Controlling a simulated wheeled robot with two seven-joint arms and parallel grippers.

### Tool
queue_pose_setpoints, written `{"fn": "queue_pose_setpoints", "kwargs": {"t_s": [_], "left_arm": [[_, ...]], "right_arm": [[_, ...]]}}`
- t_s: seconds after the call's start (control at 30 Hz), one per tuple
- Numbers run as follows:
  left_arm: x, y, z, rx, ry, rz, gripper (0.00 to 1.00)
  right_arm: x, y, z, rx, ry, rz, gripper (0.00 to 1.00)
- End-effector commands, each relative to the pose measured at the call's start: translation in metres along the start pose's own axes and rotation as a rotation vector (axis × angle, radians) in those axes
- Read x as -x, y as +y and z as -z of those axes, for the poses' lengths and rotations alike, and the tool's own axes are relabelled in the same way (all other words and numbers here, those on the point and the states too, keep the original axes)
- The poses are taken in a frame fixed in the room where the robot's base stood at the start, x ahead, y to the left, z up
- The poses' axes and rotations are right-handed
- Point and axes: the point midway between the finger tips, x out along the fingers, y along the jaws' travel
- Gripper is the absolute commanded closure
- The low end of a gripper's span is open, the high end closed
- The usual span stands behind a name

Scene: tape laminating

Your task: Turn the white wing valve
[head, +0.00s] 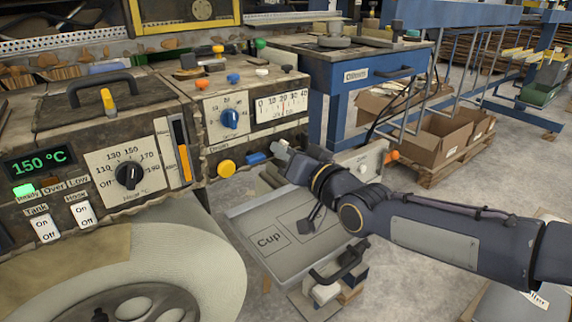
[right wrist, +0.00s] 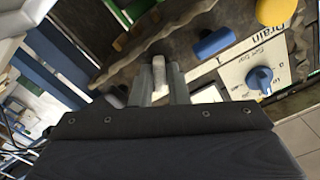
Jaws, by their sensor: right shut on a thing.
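The white wing valve (right wrist: 158,68) shows in the right wrist view as a small pale tab on the worn panel, between the two grey fingers of my right gripper (right wrist: 159,84). The fingers are shut on it. In the head view my right gripper (head: 280,152) reaches in from the right to the panel's lower right edge, beside a blue handle (head: 255,158). There the gripper hides most of the valve. The blue handle also shows in the right wrist view (right wrist: 213,42), apart from the fingers. My left gripper is not in view.
A yellow knob (head: 226,168) and a blue dial (head: 230,118) are on the same panel. A black dial (head: 129,175) and switches are on the left. Below my right arm is a grey tray (head: 285,262) marked "Cup". A blue workbench (head: 355,75) stands behind.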

Motion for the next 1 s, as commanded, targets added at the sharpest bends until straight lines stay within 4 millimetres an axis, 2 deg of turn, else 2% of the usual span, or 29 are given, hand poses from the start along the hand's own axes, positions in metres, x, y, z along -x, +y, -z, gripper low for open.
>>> {"fn": "queue_pose_setpoints", "kwargs": {"t_s": [0.1, 0.5, 1.0], "left_arm": [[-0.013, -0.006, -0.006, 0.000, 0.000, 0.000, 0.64], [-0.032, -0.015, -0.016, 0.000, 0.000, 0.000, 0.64], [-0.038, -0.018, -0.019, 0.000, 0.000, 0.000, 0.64]], "right_arm": [[0.000, 0.002, -0.004, 0.109, 0.000, 0.001, 1.00], [0.000, 0.001, -0.003, 0.411, -0.002, 0.000, 1.00], [0.000, 0.001, -0.001, 0.541, -0.004, -0.001, 1.00]]}}
